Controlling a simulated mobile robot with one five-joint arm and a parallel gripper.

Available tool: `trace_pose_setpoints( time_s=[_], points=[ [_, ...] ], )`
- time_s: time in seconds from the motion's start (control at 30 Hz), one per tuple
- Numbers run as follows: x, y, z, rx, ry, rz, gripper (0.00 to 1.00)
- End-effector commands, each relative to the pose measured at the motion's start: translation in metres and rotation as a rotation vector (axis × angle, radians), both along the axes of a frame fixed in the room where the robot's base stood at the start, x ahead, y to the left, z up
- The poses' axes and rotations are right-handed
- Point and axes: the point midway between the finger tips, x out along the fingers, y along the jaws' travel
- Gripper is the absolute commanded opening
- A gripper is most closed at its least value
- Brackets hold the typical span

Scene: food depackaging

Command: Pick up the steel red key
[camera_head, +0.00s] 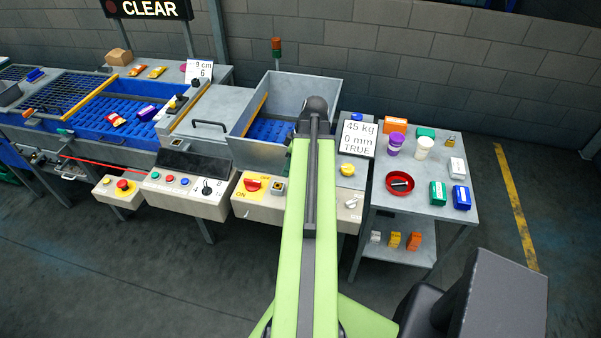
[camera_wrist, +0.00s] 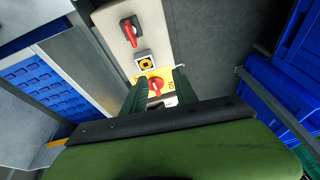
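I cannot pick out a steel red key for certain in either view. In the wrist view, my gripper (camera_wrist: 158,76) has its two dark green fingers apart, with nothing visible held between them. A red switch handle (camera_wrist: 155,86) on a yellow plate shows between the fingers; how far off it is, I cannot tell. Further up the same panel are a small square fitting with a yellow centre (camera_wrist: 146,61) and another red handle (camera_wrist: 130,32). In the head view, a small steel-coloured item (camera_head: 352,201) lies on the panel's right part.
A grey side table (camera_head: 455,208) on the right holds a red dish (camera_head: 391,190), cups and small boxes. A steel hopper (camera_head: 303,92) stands behind the control panel (camera_head: 243,208). Blue crates (camera_wrist: 262,85) show at the right of the wrist view. The front floor is open.

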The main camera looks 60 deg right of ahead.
Motion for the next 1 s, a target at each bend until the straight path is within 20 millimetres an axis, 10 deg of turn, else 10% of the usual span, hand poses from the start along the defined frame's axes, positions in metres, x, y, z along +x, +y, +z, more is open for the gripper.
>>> trace_pose_setpoints(
  time_s=[0.1, 0.3, 0.57, 1.0],
  points=[
    [-0.055, -0.041, 0.033, -0.031, -0.058, 0.012, 0.35],
    [-0.088, -0.061, 0.041, -0.06, -0.096, 0.035, 0.35],
    [-0.083, -0.06, 0.021, -0.061, -0.096, 0.04, 0.35],
    [-0.049, -0.048, -0.068, -0.061, -0.095, 0.041, 0.35]
  ],
)
